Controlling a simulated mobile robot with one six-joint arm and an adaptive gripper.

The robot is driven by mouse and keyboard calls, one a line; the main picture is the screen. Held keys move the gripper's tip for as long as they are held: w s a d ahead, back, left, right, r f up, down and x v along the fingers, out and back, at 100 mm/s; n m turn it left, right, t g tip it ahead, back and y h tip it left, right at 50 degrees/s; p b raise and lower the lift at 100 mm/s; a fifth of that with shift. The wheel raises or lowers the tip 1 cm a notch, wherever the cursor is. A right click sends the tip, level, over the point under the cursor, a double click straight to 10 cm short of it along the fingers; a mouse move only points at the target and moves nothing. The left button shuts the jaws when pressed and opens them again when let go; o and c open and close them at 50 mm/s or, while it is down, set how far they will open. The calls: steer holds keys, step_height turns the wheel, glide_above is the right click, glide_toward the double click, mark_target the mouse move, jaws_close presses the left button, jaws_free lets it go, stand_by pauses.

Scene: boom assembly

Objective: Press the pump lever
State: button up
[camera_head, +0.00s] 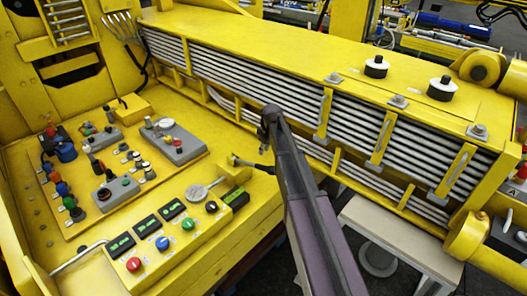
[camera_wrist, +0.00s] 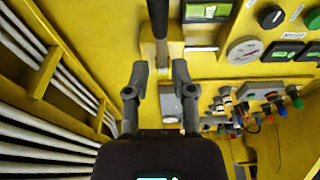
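The pump lever (camera_head: 252,164) is a short dark rod with a yellow mount on the yellow console, left of my arm in the head view. In the wrist view the lever (camera_wrist: 158,18) runs down from the top edge to a yellow mount (camera_wrist: 147,55), ahead of my fingertips. My gripper (camera_wrist: 159,68) is open, with its two grey fingers apart and nothing seen held between them. In the head view my gripper (camera_head: 264,136) is small and partly hidden at the end of the arm, above and close to the lever. I see no clear contact.
The console carries a dial gauge (camera_head: 197,192), displays (camera_head: 172,209), coloured buttons (camera_head: 162,243) and grey control boxes (camera_head: 176,142). A long yellow boom (camera_head: 330,75) with rows of pale pipes stands close behind and right of my gripper. A pale stool (camera_head: 400,240) stands below it.

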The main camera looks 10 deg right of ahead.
steer(key=shift+d+r, duration=0.1)
steer(key=shift+r, duration=0.1)
jaws_close()
steer(key=d+r+m+t+y+p, duration=0.1)
steer(key=d+r+y+p, duration=0.2)
steer(key=d+r+p, duration=0.1)
steer(key=shift+s+r, duration=0.3)
steer(key=shift+r, duration=0.3)
steer(key=shift+a+f, duration=0.1)
steer(key=shift+f, duration=0.1)
steer(key=b, duration=1)
glide_toward(253, 165)
steer(key=shift+s+d+f+b, duration=0.15)
steer(key=shift+s+f+b, duration=0.1)
steer(key=shift+f+b, duration=0.3)
steer(key=shift+s+d+f+b, duration=0.25)
steer(key=shift+f+b, duration=0.1)
steer(key=shift+f, duration=0.4)
steer(key=shift+s+d+f+b, duration=0.1)
steer(key=shift+s+f+b, duration=0.15)
steer(key=shift+f+b, duration=0.3)
steer(key=shift+a+f, duration=0.1)
